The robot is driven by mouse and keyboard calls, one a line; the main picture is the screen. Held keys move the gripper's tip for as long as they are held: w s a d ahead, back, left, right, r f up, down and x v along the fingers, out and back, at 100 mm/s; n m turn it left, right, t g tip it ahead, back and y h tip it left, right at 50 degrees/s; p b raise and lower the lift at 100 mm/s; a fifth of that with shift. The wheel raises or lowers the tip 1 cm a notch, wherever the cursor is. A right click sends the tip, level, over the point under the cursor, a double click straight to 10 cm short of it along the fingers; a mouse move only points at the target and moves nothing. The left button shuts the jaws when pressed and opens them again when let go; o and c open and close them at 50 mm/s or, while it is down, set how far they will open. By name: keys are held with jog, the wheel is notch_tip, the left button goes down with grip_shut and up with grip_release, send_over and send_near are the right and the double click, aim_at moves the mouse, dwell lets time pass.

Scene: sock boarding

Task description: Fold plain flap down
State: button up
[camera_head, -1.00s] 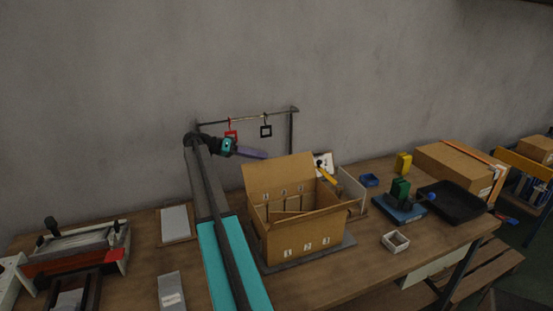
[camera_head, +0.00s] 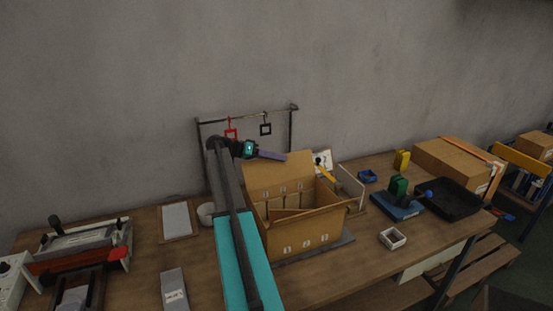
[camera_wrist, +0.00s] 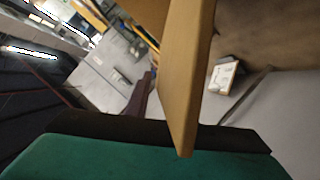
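The open cardboard box (camera_head: 296,241) stands on the workbench, with white marks on its front. Its back flap (camera_head: 284,170) stands up and leans back, with a row of pale marks lower down. I cannot tell which flap is the plain one. My gripper (camera_head: 272,156) is at this flap's top edge, its purple finger part pointing right; contact cannot be told. In the wrist view a cardboard panel (camera_wrist: 186,75) is seen nearly edge-on, close to the gripper's dark front. The fingertips are not clear, so I cannot tell whether it is open. My arm hides the box's left side.
A rail rack with a red tag (camera_head: 231,133) and a black tag (camera_head: 265,129) stands behind the box. To the right are a small white tray (camera_head: 393,238), a blue stand with a green block (camera_head: 398,186), a black tray (camera_head: 452,207) and a strapped carton (camera_head: 449,161).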

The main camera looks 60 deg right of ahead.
grip_shut()
dwell(1.2)
jog(key=shift+a, duration=0.1)
